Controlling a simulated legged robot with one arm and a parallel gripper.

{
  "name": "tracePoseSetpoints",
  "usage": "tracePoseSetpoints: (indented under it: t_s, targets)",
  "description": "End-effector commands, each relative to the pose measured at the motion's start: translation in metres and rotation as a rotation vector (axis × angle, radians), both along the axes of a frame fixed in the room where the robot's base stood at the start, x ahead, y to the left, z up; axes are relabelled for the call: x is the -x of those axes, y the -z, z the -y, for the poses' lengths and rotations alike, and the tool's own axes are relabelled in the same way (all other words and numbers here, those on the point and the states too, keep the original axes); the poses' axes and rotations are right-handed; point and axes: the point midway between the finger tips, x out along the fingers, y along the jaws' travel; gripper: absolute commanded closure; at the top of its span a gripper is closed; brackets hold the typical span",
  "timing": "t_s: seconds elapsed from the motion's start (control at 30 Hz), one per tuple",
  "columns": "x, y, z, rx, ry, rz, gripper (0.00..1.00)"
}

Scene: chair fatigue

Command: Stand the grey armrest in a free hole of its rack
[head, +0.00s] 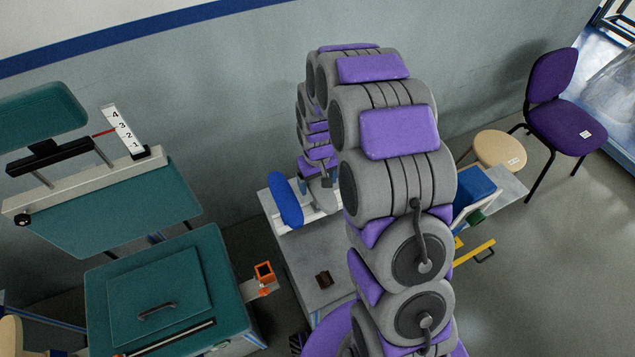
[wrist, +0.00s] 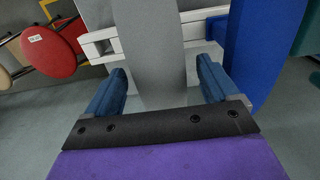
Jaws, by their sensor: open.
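The grey armrest (wrist: 152,40) stands as a wide grey band in the middle of the wrist view. My gripper (wrist: 162,72) is open, with one blue finger on each side of this armrest; I see room between it and the fingers. The white rack (wrist: 98,46) shows behind it. A blue armrest (wrist: 262,45) is upright to the right. In the head view the blue armrest (head: 285,200) leans at the white rack (head: 284,229) on a grey table. My arm hides much of the rack there, and its holes cannot be made out.
The grey table (head: 300,262) carries a small dark brown block (head: 324,279). A beige stool (head: 499,149) and purple chair (head: 553,85) stand right. A red round seat (wrist: 50,50) shows in the wrist view.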

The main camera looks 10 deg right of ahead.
Motion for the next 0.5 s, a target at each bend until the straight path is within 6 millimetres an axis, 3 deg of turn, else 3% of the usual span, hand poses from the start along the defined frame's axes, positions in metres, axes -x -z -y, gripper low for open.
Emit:
tracePoseSetpoints:
  t_s: [0.5]
  targets:
    - [-0.002, -0.115, -0.001, 0.000, 0.000, 0.004, 0.12]
